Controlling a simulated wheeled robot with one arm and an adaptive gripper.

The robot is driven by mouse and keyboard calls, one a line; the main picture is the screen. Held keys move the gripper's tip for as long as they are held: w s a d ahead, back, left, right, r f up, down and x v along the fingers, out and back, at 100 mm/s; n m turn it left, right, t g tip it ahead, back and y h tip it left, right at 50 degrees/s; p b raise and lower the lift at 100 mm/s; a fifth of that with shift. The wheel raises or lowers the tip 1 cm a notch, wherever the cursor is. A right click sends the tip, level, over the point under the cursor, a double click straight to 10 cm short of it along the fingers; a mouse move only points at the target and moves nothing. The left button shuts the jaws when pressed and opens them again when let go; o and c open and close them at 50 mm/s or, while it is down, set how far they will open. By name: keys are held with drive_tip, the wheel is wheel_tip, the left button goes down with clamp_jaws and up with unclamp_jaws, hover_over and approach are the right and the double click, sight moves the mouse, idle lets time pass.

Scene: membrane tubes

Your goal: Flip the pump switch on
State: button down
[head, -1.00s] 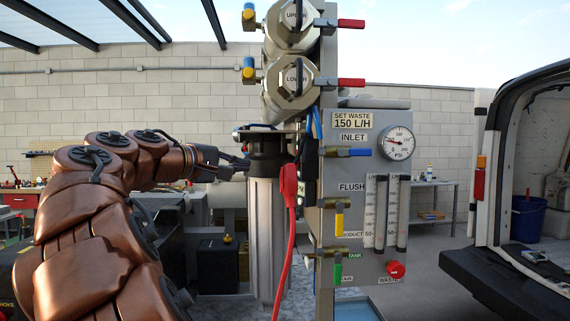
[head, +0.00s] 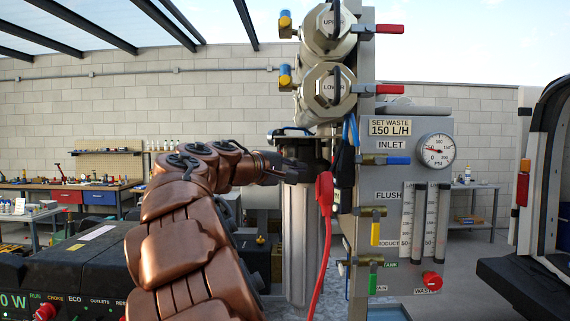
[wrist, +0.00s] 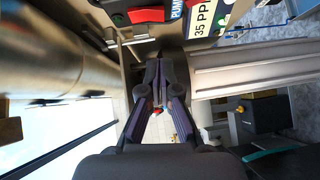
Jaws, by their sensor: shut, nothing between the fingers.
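The pump switch (wrist: 147,14) is a red rocker at the top of the wrist view, next to a blue label (wrist: 176,8) reading "PUMP". Its face is seen at a steep angle, so I cannot tell which way it is tipped. My gripper (wrist: 158,66) points toward the switch with its fingers together and empty, a short gap below it in the picture. In the head view, my gripper (head: 308,168) is in front of the black top of the filter housing, left of the panel. The switch cannot be made out in the head view.
A pale filter housing (head: 298,240) stands beside my gripper, and a red cable (head: 322,235) hangs close by. Metal membrane tubes (head: 325,92) sit above. The grey panel (head: 435,270) carries valves, flow meters and a gauge (head: 436,151). A van is at the right.

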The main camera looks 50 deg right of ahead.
sight(332, 165)
drive_tip(key=s+d+p, duration=0.1)
drive_tip(key=s+d, duration=0.2)
drive_tip(key=d, duration=0.2)
drive_tip(key=shift+s+f+p, duration=0.2)
drive_tip(key=shift+f+p, duration=0.15)
drive_tip(key=shift+p, duration=0.05)
drive_tip(key=shift+f, duration=0.1)
